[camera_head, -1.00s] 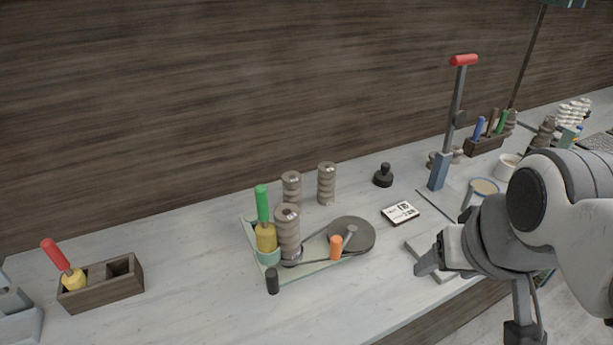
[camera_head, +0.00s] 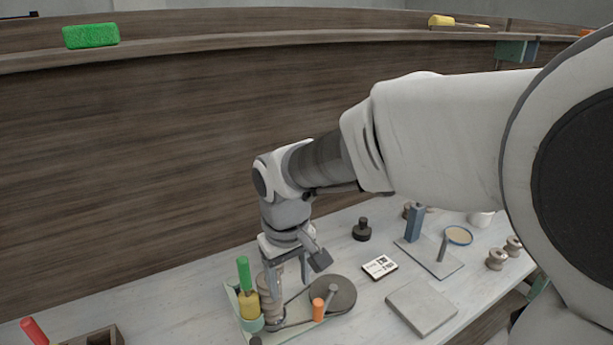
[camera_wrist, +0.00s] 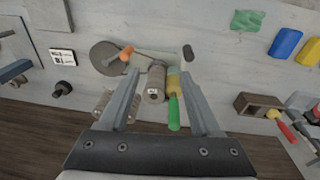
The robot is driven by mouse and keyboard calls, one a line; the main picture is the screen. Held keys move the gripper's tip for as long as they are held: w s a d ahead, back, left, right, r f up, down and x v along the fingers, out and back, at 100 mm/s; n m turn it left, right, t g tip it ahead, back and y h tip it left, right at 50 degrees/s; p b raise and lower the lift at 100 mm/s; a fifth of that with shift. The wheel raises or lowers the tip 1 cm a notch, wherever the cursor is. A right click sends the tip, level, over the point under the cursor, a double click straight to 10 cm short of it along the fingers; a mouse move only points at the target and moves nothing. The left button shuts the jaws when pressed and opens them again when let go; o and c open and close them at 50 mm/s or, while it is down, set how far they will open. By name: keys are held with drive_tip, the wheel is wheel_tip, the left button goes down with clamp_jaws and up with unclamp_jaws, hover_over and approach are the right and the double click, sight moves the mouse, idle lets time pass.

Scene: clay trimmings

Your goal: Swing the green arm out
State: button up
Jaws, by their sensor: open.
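A pale green base plate (camera_head: 240,298) on the bench carries a grey disc (camera_head: 335,293), an orange knob (camera_head: 318,310), a ribbed brown column (camera_head: 270,308) and a green-handled yellow tool (camera_head: 244,275) upright in a teal cup. I cannot tell which part is the green arm. My gripper (camera_head: 285,278) points down over the plate, open and empty. In the wrist view, my gripper's fingers (camera_wrist: 160,72) spread either side of the ribbed column (camera_wrist: 156,85) and the green handle (camera_wrist: 174,112). Whether they touch either is unclear.
A wooden holder (camera_wrist: 248,104) with a red-handled tool stands left in the head view. Right of the plate lie a label card (camera_head: 380,267), a black knob (camera_head: 362,231) and a grey slab (camera_head: 422,310). The wood wall rises behind.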

drive_tip(key=n+g+p, duration=0.1)
drive_tip(key=n, duration=0.1)
hover_over(256, 341)
wheel_tip(256, 341, down, 4)
wheel_tip(256, 341, down, 18)
drive_tip(key=shift+r+p, duration=0.2)
drive_tip(key=shift+p, duration=0.55)
clamp_jaws()
idle(0.9)
